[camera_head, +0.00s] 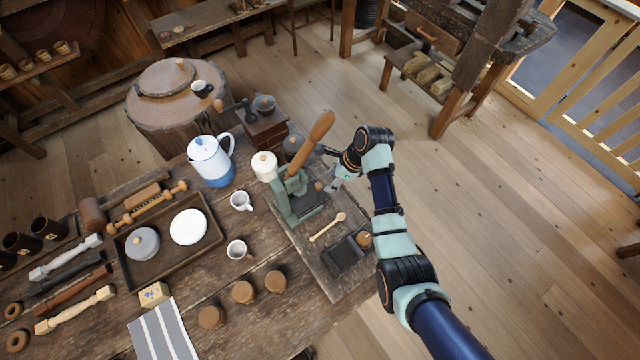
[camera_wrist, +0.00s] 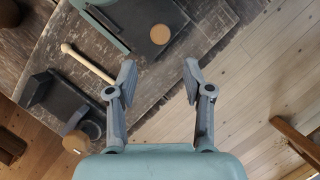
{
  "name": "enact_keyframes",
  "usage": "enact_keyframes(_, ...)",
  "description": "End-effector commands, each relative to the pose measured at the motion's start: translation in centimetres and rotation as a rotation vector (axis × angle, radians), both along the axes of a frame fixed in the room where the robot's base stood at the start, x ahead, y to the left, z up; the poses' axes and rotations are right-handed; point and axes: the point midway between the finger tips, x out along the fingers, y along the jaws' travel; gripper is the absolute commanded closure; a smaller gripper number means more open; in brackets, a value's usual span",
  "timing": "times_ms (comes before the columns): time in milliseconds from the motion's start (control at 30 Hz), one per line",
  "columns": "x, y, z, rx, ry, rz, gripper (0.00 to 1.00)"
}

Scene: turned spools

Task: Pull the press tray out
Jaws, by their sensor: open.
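The green press (camera_head: 283,204) with a long wooden handle (camera_head: 312,138) stands on a board at the table's right side. Its dark press tray (camera_head: 312,199) lies low at the press's front, with a round wooden knob (camera_head: 318,186) on the side towards my gripper. In the wrist view the dark tray (camera_wrist: 138,22) and the knob (camera_wrist: 160,34) show at the top, beyond my fingertips. My gripper (camera_wrist: 159,72) is open and empty, apart from the knob. In the head view my gripper (camera_head: 337,181) is just right of the knob. Part of the tray is hidden by the press.
A wooden spoon (camera_head: 327,227) and a black box-like holder (camera_head: 346,255) with a wooden-topped tamper (camera_head: 364,239) lie on the board. A white canister (camera_head: 264,166), a grinder (camera_head: 266,125) and white cups stand left and behind. Open floor is to the right.

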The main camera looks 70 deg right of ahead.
Motion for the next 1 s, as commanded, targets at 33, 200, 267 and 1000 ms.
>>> enact_keyframes(33,1.4,0.3,-0.2,-0.001,0.000,0.004,0.49)
enact_keyframes(200,2.9,0.6,-3.1,0.002,0.000,0.000,0.49)
enact_keyframes(267,3.2,0.7,-3.8,0.002,0.000,0.001,0.49)
enact_keyframes(1000,3.6,0.7,-4.6,-0.001,0.000,0.000,1.00)
